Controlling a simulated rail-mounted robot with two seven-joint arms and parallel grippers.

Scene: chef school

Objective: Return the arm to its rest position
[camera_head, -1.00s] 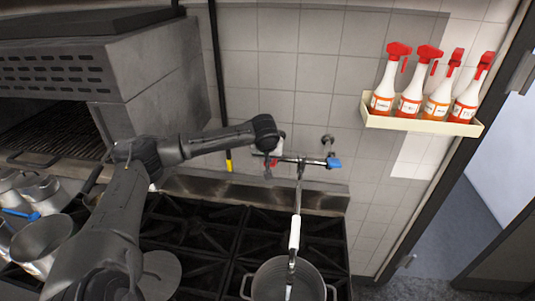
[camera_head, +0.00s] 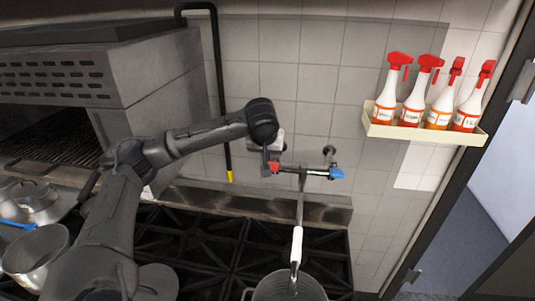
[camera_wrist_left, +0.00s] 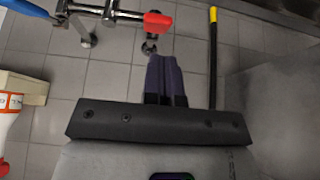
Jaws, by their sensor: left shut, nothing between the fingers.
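My left arm comes in from the left in the head view. Its gripper (camera_head: 266,162) hangs by the wall, next to the red handle (camera_head: 275,167) of the wall-mounted faucet (camera_head: 299,205). In the left wrist view its two dark fingers (camera_wrist_left: 165,65) are together with nothing between them. That view shows the red handle (camera_wrist_left: 157,21) just beyond the fingertips, with a small gap in the picture. The faucet's blue handle (camera_head: 336,173) is at its right side. My right gripper is not in view.
A pot (camera_head: 285,287) stands under the faucet on the black stove grates (camera_head: 210,240). A shelf (camera_head: 425,133) with several red-topped spray bottles hangs on the right wall. A grill oven (camera_head: 150,95) and metal pots (camera_head: 35,250) are at the left. A black pipe (camera_head: 221,110) runs down the wall.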

